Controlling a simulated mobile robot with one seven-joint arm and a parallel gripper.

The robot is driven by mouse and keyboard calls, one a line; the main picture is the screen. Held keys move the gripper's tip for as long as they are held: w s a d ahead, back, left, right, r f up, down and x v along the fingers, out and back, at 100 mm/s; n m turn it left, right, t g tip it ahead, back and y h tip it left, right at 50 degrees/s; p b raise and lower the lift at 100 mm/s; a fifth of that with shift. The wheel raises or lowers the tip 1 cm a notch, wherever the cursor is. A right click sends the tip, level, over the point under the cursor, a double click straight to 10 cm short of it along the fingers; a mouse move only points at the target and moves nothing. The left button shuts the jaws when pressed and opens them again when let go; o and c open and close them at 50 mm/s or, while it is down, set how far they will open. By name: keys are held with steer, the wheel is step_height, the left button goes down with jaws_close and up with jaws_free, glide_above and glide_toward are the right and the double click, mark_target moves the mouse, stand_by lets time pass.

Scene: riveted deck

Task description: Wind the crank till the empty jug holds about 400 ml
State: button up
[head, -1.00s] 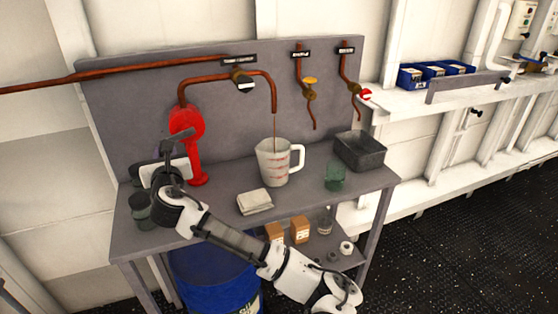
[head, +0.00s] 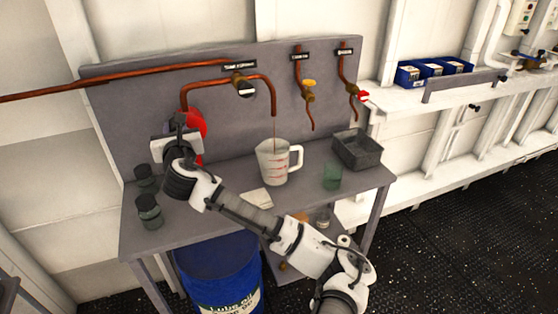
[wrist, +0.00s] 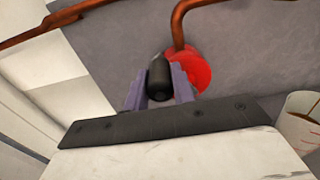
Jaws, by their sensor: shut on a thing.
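The jug (head: 272,163), white with red marks and a handle on its right, stands upright on the bench under the spout of a copper pipe (head: 274,100). A thin brown stream falls from the spout into it. The level inside cannot be read. The red pump (head: 197,124) stands at the left, partly hidden by my arm; its red body also shows in the wrist view (wrist: 190,70). My gripper (wrist: 160,88) is shut on the black crank handle (wrist: 159,72), in front of the pump. In the head view my wrist hides most of the crank.
Dark jars (head: 149,211) stand at the bench's left edge. A folded cloth (head: 260,198) lies before the jug, partly behind my arm. A green glass (head: 332,175) and a grey tray (head: 357,149) are at the right. Two small taps (head: 308,92) hang above. A blue drum (head: 215,275) stands below.

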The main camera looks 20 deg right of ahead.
steer(key=d+b, duration=0.1)
steer(key=d, duration=0.7)
steer(key=shift+d+f, duration=0.2)
steer(key=shift+f, duration=0.1)
steer(key=shift+d+f+b, duration=0.6)
steer(key=shift+f+b, duration=0.2)
steer(key=shift+f, duration=0.2)
steer(key=shift+d+f+b, duration=0.6)
steer(key=shift+f+b, duration=0.2)
steer(key=shift+f, duration=0.15)
steer(key=shift+a+f+b, duration=0.5)
steer(key=shift+f+b, duration=0.6)
steer(key=shift+f, duration=0.25)
steer(key=shift+a+f+b, duration=0.45)
steer(key=shift+f+b, duration=0.6)
steer(key=shift+f, duration=0.3)
steer(key=shift+a+f+b, duration=0.5)
steer(key=shift+f+b, duration=0.6)
steer(key=shift+f, duration=0.25)
